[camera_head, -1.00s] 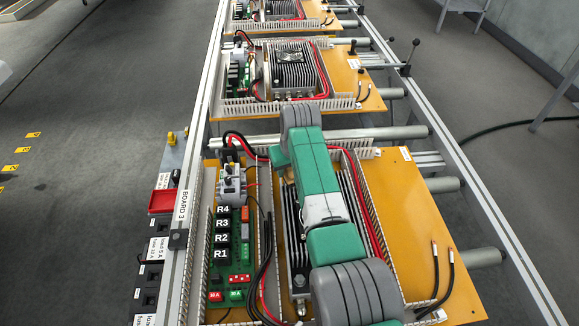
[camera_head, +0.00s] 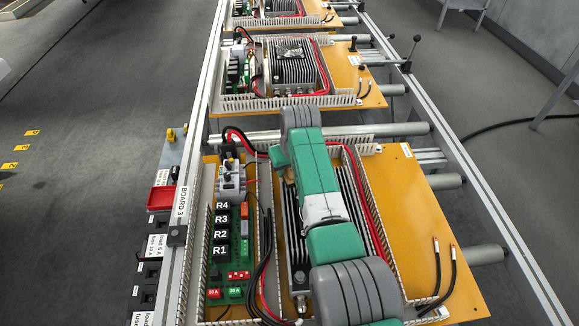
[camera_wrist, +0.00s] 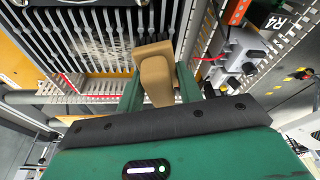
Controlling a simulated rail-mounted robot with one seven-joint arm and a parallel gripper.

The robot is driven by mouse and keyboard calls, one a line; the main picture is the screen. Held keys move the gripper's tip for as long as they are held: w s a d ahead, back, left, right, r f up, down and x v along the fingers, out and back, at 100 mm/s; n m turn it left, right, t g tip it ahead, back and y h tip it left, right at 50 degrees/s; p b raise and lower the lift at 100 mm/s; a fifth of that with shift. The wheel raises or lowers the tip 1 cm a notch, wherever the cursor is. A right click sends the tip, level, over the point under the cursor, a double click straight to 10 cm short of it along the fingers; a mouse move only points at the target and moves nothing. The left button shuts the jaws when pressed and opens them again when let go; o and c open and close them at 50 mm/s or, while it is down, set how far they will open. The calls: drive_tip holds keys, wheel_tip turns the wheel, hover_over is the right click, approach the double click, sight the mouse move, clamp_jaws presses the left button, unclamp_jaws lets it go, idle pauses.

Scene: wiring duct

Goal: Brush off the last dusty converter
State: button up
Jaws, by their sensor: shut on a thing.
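The near converter (camera_head: 292,245) is a block with dark upright fins on the board marked BOARD 3. My arm hides much of it in the head view. In the wrist view its fins (camera_wrist: 60,45) fill the upper left, with a pale dusty-looking patch (camera_wrist: 115,42) among them. My gripper (camera_wrist: 158,88) is shut on a tan handle-like piece (camera_wrist: 156,70), which looks like a brush handle.
Slotted duct walls (camera_head: 375,205) and red cables (camera_head: 362,200) border the near converter. Relays R1 to R4 (camera_head: 221,228) and a green circuit board (camera_head: 240,262) lie to its left. The yellow board (camera_head: 420,215) is mostly bare at right. Metal rails (camera_head: 500,220) flank the boards.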

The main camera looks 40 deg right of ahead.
drive_tip(key=shift+s+d, duration=0.1)
drive_tip(key=shift+s+d+r+p, duration=0.1)
drive_tip(key=shift+s+d+p, duration=0.2)
drive_tip(key=shift+s+d, duration=0.25)
drive_tip(key=shift+s+d+r+p, duration=0.1)
drive_tip(key=shift+s+d+p, duration=0.2)
drive_tip(key=shift+d, duration=0.35)
drive_tip(key=shift+s+d+f, duration=0.15)
drive_tip(key=shift+s+d, duration=0.45)
drive_tip(key=shift+d, duration=0.2)
drive_tip(key=shift+s+d+f, duration=0.1)
drive_tip(key=shift+s+d, duration=0.45)
drive_tip(key=shift+d, duration=0.2)
drive_tip(key=shift+s+d, duration=1.1)
drive_tip(key=shift+d, duration=0.3)
drive_tip(key=shift+a, duration=0.1)
drive_tip(key=shift+w+a+r, duration=0.1)
drive_tip(key=shift+w+a, duration=0.85)
drive_tip(key=shift+a, duration=0.2)
drive_tip(key=shift+w+a, duration=0.75)
drive_tip(key=shift+a, duration=0.3)
drive_tip(key=shift+w+a, duration=0.75)
drive_tip(key=shift+a, duration=0.25)
drive_tip(key=shift+w+a, duration=0.75)
drive_tip(key=shift+a, duration=0.3)
